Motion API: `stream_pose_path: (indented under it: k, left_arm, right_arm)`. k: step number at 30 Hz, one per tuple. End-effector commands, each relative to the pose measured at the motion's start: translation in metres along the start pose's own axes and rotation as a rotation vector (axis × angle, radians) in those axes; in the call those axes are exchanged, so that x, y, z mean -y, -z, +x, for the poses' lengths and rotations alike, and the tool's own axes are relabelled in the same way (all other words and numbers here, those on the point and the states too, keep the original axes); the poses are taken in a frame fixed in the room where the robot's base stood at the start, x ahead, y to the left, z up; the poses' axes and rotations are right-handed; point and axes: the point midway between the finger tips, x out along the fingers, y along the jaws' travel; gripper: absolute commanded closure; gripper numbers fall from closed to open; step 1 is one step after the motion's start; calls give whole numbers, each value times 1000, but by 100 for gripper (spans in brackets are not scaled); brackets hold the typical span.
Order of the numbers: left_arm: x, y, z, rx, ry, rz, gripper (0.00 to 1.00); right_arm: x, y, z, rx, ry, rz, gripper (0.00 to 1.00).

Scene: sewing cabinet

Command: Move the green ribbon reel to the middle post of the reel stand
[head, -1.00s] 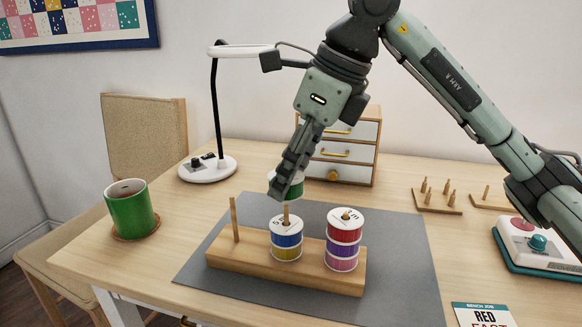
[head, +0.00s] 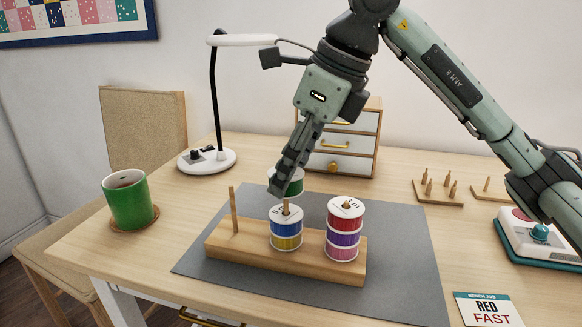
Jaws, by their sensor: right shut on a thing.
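The green ribbon reel (head: 296,187) is in my right gripper (head: 279,188), which is shut on it and partly hides it. It shows just above and behind the middle post in the picture; I cannot tell whether it is lined up with the post. The wooden reel stand (head: 222,246) lies on the grey mat. Its left post (head: 234,212) is bare. Its middle post (head: 286,206) holds a blue reel (head: 286,230) above a yellow reel (head: 287,243). Its right post carries a red reel (head: 346,222), a purple reel (head: 343,238) and a pink reel (head: 341,252). My left gripper is out of view.
A green mug (head: 130,203) stands at the left. A lamp (head: 206,160) and a small drawer cabinet (head: 345,164) stand behind. Peg boards (head: 437,194), a device with a teal knob (head: 540,231) and a card (head: 488,310) are at the right. The grey mat (head: 395,265) has free room.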

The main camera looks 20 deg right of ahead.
Motion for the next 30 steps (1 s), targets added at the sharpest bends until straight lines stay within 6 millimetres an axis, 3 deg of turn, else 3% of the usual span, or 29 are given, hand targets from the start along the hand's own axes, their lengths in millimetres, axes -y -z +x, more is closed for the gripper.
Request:
stream_pose_path:
  k: [30]
  left_arm:
    - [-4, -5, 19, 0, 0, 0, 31]
  right_arm:
    - [0, 9, 22, 0, 0, 0, 77]
